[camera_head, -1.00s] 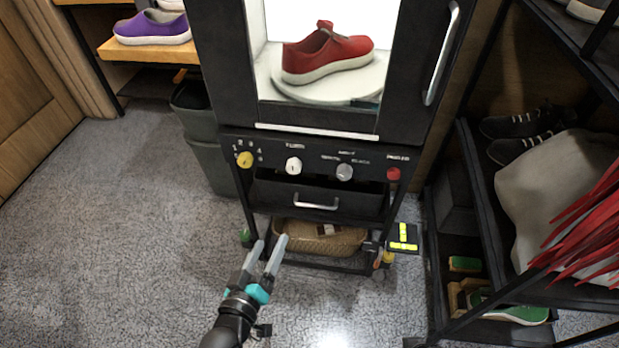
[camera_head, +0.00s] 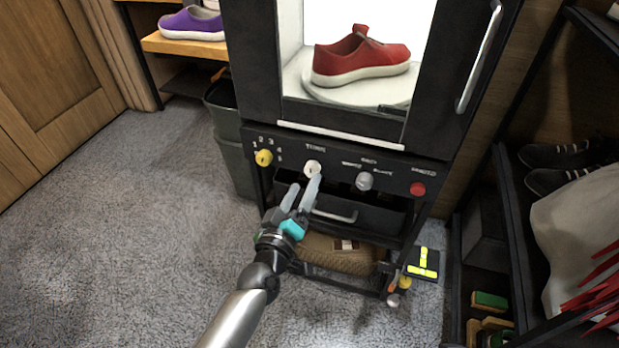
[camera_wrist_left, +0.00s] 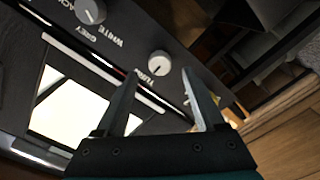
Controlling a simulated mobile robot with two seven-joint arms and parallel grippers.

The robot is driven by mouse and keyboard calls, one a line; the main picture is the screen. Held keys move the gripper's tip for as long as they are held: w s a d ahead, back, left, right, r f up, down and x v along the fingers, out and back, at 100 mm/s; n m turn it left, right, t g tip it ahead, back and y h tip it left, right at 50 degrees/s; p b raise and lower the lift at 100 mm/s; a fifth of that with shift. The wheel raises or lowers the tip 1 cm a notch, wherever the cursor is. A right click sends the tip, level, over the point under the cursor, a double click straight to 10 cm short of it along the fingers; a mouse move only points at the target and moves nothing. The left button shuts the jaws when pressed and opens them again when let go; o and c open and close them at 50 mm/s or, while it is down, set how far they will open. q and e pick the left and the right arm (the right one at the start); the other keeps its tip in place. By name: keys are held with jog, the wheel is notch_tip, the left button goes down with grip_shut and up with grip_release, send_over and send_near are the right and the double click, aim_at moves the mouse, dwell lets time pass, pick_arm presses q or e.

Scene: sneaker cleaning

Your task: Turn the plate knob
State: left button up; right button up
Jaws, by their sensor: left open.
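In the wrist view the knob appears between and beyond the two fingertips (camera_wrist_left: 161,74), and no contact shows. A red shoe (camera_head: 361,57) rests on the round white plate (camera_head: 350,94) inside the cabinet. My right gripper is not in view.
A yellow knob (camera_head: 264,157) is left of the white one; a grey knob (camera_head: 364,181) and red button (camera_head: 417,189) are right. A drawer handle (camera_head: 335,215) lies below. A shelf rack (camera_head: 510,230) stands at right. Floor at left is clear.

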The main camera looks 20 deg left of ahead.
aim_at(310, 173)
pick_arm(q)
jog(key=shift+w+d+b, duration=0.1)
jog(key=shift+w+b, duration=0.45)
jog(key=shift+w, duration=1.75)
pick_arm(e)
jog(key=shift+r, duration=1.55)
pick_arm(q)
jog(key=shift+c, duration=0.3)
grip_shut()
